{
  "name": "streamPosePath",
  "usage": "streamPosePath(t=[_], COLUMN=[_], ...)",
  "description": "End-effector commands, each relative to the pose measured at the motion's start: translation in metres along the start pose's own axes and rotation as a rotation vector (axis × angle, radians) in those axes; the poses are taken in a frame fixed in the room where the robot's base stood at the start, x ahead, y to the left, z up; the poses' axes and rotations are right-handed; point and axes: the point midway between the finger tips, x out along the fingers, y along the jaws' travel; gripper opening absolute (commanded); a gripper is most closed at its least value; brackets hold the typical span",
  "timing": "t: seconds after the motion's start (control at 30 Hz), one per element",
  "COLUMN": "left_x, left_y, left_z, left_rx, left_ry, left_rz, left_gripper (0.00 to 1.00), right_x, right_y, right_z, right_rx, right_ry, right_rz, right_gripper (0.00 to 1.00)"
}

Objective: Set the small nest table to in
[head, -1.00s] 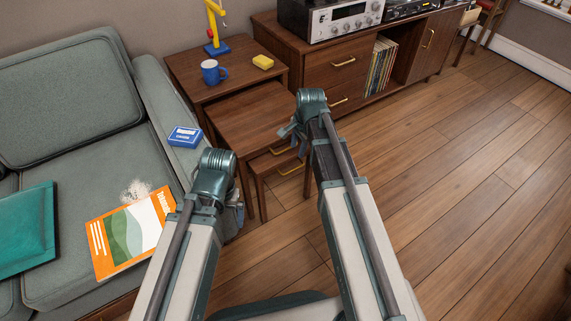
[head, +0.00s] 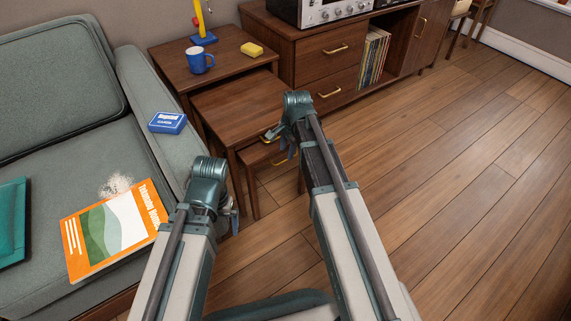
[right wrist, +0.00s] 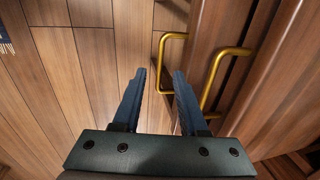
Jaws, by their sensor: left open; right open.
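The nest tables stand beside the sofa. The middle table (head: 235,100) juts out from under the large table (head: 172,65). The small nest table (head: 262,157) is lowest, under the middle one, and partly hidden by my right arm. Brass handles show on the fronts, the lower handle (head: 286,159) close to my right gripper (head: 284,143). In the right wrist view, my open right gripper (right wrist: 160,75) has one brass handle (right wrist: 174,36) partly between its fingertips; I cannot tell whether they touch. My left gripper (head: 234,215) is open and empty beside the sofa arm.
The large table holds a blue mug (head: 200,60), a yellow block (head: 252,49) and a blue-based stand. The sofa (head: 150,85) is left, with a blue box (head: 167,123) and orange book (head: 112,230). A cabinet (head: 300,50) stands behind. The floor at right is clear.

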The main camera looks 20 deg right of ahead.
Motion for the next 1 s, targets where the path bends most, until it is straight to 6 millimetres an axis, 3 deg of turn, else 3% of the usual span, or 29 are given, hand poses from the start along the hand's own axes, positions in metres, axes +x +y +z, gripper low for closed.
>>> streamPosePath(t=[0.03, 0.23, 0.67, 0.9, 1.0], left_x=[0.015, 0.038, 0.044, 0.044, 0.044], left_y=[0.002, 0.004, 0.004, 0.004, 0.004], left_z=[-0.001, -0.002, -0.003, -0.003, -0.003], left_rx=[-0.002, -0.006, -0.006, -0.006, -0.006], left_ry=[0.0, 0.001, 0.001, 0.001, 0.001], left_rz=[0.0, 0.0, 0.0, 0.0, 0.0], left_gripper=[1.0, 1.0, 1.0, 1.0, 1.0], right_x=[0.015, 0.039, 0.045, 0.045, 0.045], right_y=[0.001, 0.0, 0.0, 0.0, 0.0], right_z=[0.0, 0.0, 0.0, 0.0, 0.0], right_rx=[0.0, 0.0, 0.0, 0.0, 0.0], right_ry=[0.0, 0.0, 0.0, 0.0, 0.0], right_rz=[0.0, 0.0, 0.0, 0.0, 0.0], right_gripper=[0.42, 0.42, 0.42, 0.0, 0.0])
